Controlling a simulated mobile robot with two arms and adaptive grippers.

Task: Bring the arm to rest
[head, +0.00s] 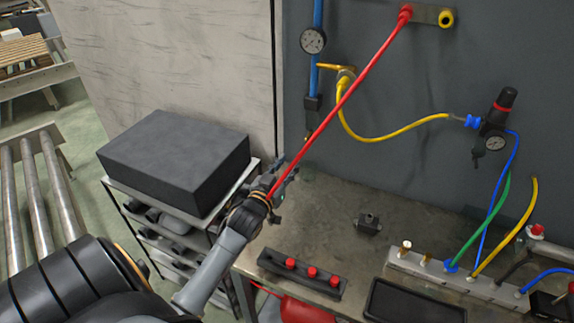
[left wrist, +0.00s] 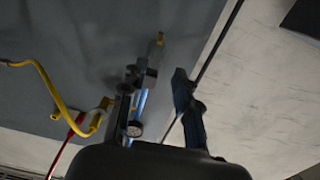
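My left arm reaches in from the lower left in the head view. My left gripper (head: 286,172) is in front of the grey wall panel, near the table's left end. In the left wrist view its two dark fingers (left wrist: 164,76) stand apart with nothing clearly held between them. A red hose (head: 345,97) runs from a red wall fitting down to my left wrist in the head view; whether it touches the wrist I cannot tell. My right gripper is not in view.
A dark box (head: 175,155) sits on a shelf rack left of the gripper. The worktable (head: 330,215) holds a block with red knobs (head: 300,273), a small metal fitting (head: 368,223) and a manifold (head: 440,272). A yellow hose (head: 390,136) and a gauge (head: 313,40) are at the wall.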

